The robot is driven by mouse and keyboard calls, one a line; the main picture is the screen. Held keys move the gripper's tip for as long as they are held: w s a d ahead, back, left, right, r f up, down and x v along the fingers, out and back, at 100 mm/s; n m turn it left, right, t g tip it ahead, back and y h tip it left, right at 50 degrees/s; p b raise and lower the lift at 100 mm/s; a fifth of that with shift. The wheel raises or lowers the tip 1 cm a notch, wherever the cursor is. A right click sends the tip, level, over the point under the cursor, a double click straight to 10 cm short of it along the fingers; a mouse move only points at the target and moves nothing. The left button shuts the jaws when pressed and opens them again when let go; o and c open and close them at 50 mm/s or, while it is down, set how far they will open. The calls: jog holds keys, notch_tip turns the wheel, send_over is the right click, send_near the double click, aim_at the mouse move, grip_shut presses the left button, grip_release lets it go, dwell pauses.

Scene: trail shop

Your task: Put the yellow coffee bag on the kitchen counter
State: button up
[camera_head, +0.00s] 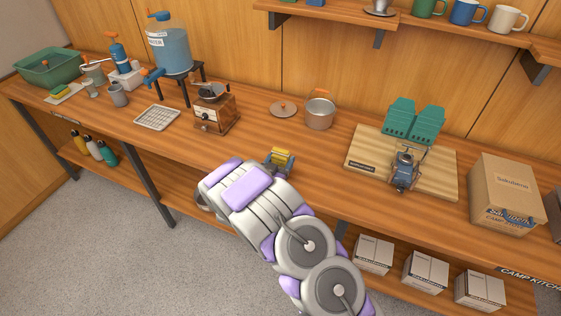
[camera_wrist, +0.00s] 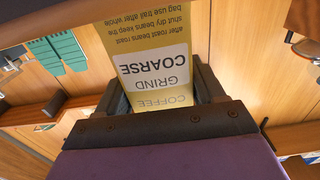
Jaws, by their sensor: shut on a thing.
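The yellow coffee bag (camera_wrist: 157,70) fills the middle of the wrist view, between the two dark fingers of my gripper (camera_wrist: 160,92). Its label reads upside down, with COFFEE, GRIND and COARSE. My gripper is shut on it. In the head view a small part of the bag (camera_head: 283,157) shows past the end of my arm, over the front part of the wooden kitchen counter (camera_head: 325,165). My arm hides most of the bag, so I cannot tell whether it touches the counter.
Behind stand a coffee grinder (camera_head: 215,112) and a pot (camera_head: 320,114). A wire rack (camera_head: 157,118) lies left. On the right are a cutting board (camera_head: 365,150) with a small stove (camera_head: 405,168) and a cardboard box (camera_head: 507,190). Bare counter surrounds the bag.

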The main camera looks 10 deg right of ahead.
jog(key=o, duration=1.2)
jog(key=shift+r, duration=0.1)
jog(key=p+v, duration=0.1)
jog(key=v, duration=1.1)
jog(key=shift+p, duration=0.35)
